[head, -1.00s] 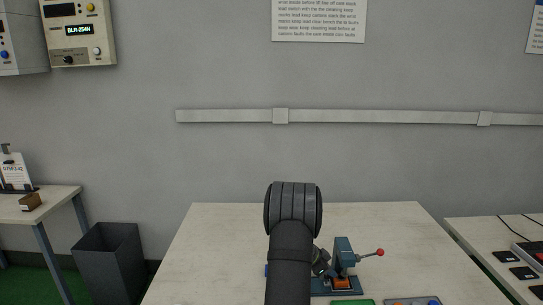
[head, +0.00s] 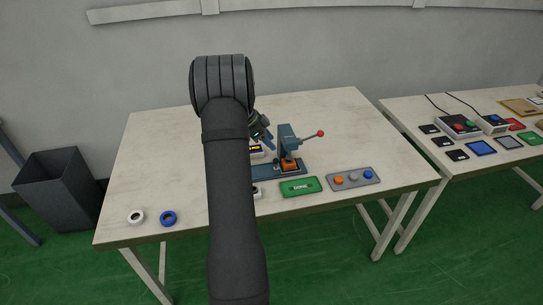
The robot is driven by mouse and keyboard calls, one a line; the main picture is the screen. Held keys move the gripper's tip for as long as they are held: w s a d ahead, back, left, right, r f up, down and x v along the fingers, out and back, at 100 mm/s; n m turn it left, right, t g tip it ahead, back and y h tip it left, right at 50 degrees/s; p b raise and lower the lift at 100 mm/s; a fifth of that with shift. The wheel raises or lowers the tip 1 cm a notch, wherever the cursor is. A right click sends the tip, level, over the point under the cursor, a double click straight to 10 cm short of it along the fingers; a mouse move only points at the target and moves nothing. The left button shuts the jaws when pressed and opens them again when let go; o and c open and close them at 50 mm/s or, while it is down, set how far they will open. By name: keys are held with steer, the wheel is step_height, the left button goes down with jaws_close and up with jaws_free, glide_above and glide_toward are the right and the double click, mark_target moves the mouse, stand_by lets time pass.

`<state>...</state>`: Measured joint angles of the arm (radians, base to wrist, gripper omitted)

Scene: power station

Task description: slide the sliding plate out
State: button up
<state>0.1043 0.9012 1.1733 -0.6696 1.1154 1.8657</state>
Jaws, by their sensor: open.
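A small blue-grey press (head: 288,145) with a red-knobbed lever (head: 320,133) stands on the middle table. An orange block (head: 290,166) sits low at its front, over the blue base (head: 262,171). I cannot clearly tell the sliding plate apart from this base at this size. My gripper (head: 264,137) is just left of the press, partly hidden behind my own arm. Its jaws are open, and I see nothing held in them. I cannot tell whether they touch the press.
A green "DONE" plate (head: 299,187) and a grey panel with orange and blue buttons (head: 353,179) lie at the front. A white ring (head: 136,217) and a blue ring (head: 168,218) lie front left. A dark bin (head: 57,190) stands left. A second table (head: 425,174) stands right.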

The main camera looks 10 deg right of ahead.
mark_target(274, 161)
steer(key=a+r+m+y, duration=0.1)
steer(key=a+r+y, duration=0.1)
steer(key=a+r, duration=0.35)
steer(key=shift+g, duration=0.3)
steer(key=x, duration=1.7)
steer(key=shift+w+d, duration=0.15)
steer(key=shift+d, duration=0.05)
jaws_close()
steer(key=shift+a, duration=0.15)
